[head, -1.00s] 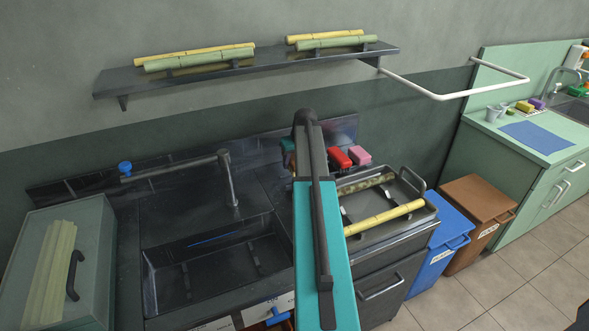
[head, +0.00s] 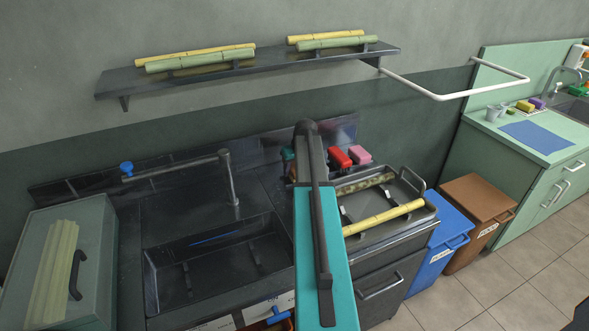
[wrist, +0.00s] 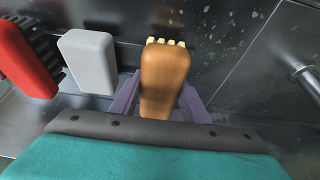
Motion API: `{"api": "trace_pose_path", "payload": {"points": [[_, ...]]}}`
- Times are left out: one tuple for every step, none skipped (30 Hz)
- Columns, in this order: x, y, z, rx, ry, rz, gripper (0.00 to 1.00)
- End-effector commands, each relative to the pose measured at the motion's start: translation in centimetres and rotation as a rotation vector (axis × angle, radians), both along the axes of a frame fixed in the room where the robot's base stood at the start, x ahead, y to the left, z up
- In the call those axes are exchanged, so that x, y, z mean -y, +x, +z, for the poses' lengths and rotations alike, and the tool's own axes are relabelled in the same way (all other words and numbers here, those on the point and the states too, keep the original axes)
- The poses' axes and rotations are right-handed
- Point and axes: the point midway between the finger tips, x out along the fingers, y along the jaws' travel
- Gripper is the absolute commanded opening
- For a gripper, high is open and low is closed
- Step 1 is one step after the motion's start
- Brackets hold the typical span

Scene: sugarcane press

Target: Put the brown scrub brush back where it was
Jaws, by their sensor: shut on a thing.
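The brown scrub brush (wrist: 165,75) is in the wrist view, with its handle toward me and pale bristles showing at its far end. My gripper (wrist: 159,98) has its purple fingers on both sides of the brush and is shut on it. The brush is near the dark back surface; whether it touches anything there I cannot tell. In the head view my arm covers the gripper, and I cannot make out the brush clearly.
In the wrist view, a grey brush (wrist: 88,62) and a red brush (wrist: 26,60) stand left of the brown one. A sink (head: 215,262) lies left of my arm. A tray (head: 412,212) with cane is right. A faucet (head: 230,178) rises behind the sink.

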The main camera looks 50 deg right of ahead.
Motion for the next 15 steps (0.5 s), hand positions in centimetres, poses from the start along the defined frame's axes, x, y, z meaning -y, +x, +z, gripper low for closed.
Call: {"api": "trace_pose_path", "payload": {"points": [[0.02,0.00,-0.17,0.000,0.000,0.000,0.21],[0.03,-0.01,-0.24,0.000,0.000,0.000,0.21],[0.04,-0.01,-0.31,0.000,0.000,0.000,0.21],[0.04,-0.01,-0.37,0.000,0.000,0.000,0.21],[0.04,-0.01,-0.43,0.001,0.000,0.000,0.21],[0.05,-0.01,-0.51,0.001,0.000,0.000,0.21],[0.05,-0.02,-0.56,0.001,0.000,0.000,0.21],[0.05,-0.02,-0.62,0.001,0.000,0.000,0.21],[0.11,-0.07,-0.70,0.001,-0.001,-0.001,0.21],[0.13,-0.08,-0.76,0.001,-0.001,-0.001,0.21],[0.14,-0.09,-0.81,0.001,-0.001,-0.002,0.21],[0.14,-0.09,-0.89,0.001,-0.001,-0.002,0.21],[0.13,-0.08,-0.94,0.001,-0.001,-0.001,0.21],[0.13,-0.08,-1.00,0.001,-0.001,-0.002,0.21],[0.13,-0.08,-1.08,0.001,-0.001,-0.001,0.21]]}}
